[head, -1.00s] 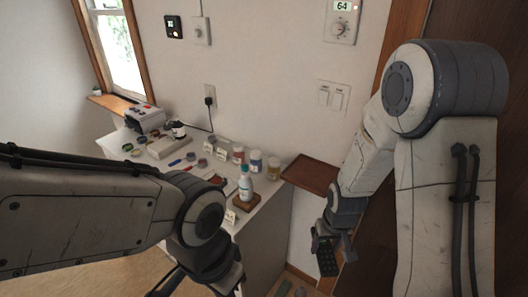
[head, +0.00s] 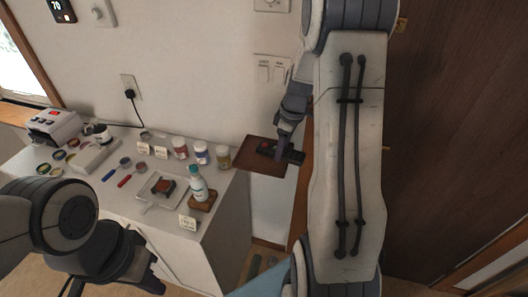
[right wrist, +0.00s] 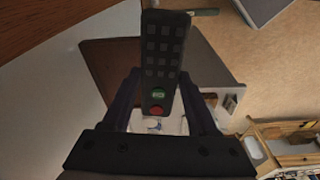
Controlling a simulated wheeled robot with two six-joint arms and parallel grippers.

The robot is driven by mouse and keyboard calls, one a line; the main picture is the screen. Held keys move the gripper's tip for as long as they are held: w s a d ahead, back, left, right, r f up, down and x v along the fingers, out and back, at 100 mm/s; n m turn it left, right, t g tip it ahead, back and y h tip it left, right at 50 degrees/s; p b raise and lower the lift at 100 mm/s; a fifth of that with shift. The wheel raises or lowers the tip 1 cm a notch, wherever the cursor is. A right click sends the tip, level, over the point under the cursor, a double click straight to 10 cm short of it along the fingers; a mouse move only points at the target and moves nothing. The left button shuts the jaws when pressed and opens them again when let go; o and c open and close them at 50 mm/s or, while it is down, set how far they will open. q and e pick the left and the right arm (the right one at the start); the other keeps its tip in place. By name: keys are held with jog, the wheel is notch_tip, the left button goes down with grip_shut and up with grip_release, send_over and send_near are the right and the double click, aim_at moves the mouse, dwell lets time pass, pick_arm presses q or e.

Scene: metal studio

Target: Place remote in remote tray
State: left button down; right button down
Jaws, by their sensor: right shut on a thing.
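The black remote (head: 290,155), with a red button, is held in my right gripper (head: 283,146). In the right wrist view the remote (right wrist: 164,60) sits between the two fingers, its keys, a green button and a red button facing the camera. The remote tray (head: 256,168) is a flat brown tray by the wall, right of the counter. The remote overlaps the tray's right part in the head view; I cannot tell whether it touches. The tray (right wrist: 103,68) also shows behind the remote in the right wrist view. My left gripper (head: 152,278) is low at the left, its jaw opening unclear.
A wooden post and dark door (head: 440,130) stand at the right. Wall switches (head: 271,70) are above the tray.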

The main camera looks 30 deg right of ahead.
jog(key=d, duration=0.1)
jog(key=d+r, duration=0.1)
jog(key=d+r+n, duration=0.1)
jog(key=shift+s+d+r, duration=0.1)
jog(key=shift+s+r, duration=0.05)
jog(key=shift+s, duration=0.15)
jog(key=p, duration=0.5)
send_over(264, 161)
jog(key=w+d, duration=0.2)
jog(key=shift+n, duration=0.3)
jog(key=f, duration=0.6)
jog(key=shift+w+a+f, duration=0.1)
jog(key=shift+a+f, duration=0.1)
jog(key=shift+f, duration=0.2)
notch_tip(264, 161, down, 3)
jog(key=shift+f+p, duration=0.1)
jog(key=shift+p, duration=0.65)
jog(key=shift+f, duration=0.4)
